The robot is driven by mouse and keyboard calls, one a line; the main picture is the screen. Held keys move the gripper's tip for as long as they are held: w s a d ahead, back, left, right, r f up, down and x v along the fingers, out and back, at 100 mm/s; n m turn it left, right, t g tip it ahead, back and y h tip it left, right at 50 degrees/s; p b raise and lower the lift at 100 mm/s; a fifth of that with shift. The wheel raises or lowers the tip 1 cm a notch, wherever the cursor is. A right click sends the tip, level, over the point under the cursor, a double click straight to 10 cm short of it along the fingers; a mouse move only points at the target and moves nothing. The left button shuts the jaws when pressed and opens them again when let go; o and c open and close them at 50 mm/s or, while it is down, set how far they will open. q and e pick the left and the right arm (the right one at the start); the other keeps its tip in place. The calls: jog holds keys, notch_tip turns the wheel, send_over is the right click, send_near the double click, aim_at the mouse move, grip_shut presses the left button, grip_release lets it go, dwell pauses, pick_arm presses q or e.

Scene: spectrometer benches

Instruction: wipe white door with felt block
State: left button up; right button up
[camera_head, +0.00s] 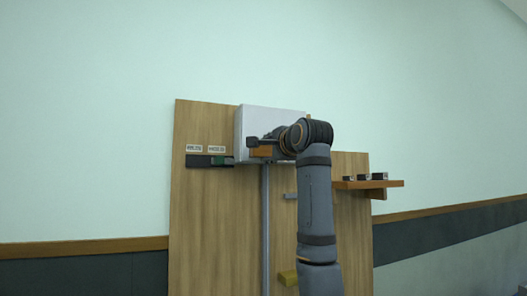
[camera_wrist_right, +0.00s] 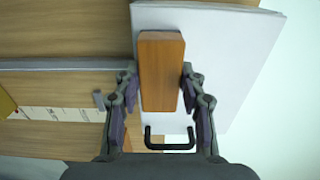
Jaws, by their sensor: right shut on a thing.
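The white door (camera_head: 272,118) is the front of a white box on an upright wooden board, partly hidden behind my right arm in the head view. It fills the upper right of the wrist view (camera_wrist_right: 232,60), with a black handle (camera_wrist_right: 170,146) near its lower edge. My right gripper (camera_head: 261,146) is at the door's lower part, shut on the felt block, a brown wood-coloured block (camera_wrist_right: 162,72). The block also shows in the head view (camera_head: 262,152). It lies over the door in the wrist view; I cannot tell whether it touches. The felt itself is hidden. My left gripper is not in view.
A grey vertical rail (camera_head: 265,225) runs below the door. A shelf (camera_head: 390,184) at right holds small dark items. A yellow piece (camera_head: 288,278) sits low.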

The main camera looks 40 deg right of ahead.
jog(key=shift+d, duration=0.2)
jog(key=shift+d, duration=0.25)
jog(key=shift+s+d, duration=0.85)
jog(key=shift+d, duration=2.65)
jog(key=shift+w+a+b, duration=0.15)
jog(key=shift+w+a, duration=0.15)
jog(key=shift+a, duration=0.95)
jog(key=shift+w+a+b, duration=0.1)
jog(key=shift+w+a, duration=0.2)
jog(key=shift+a, duration=0.9)
jog(key=shift+w+a+b, duration=0.15)
jog(key=shift+w+a, duration=0.15)
jog(key=shift+a, duration=0.95)
jog(key=shift+w+a, duration=0.2)
jog(key=shift+a, duration=0.65)
jog(key=shift+w+a, duration=0.2)
jog(key=shift+a, duration=0.6)
jog(key=shift+w+a, duration=0.2)
jog(key=shift+a, duration=0.65)
jog(key=shift+d, duration=0.1)
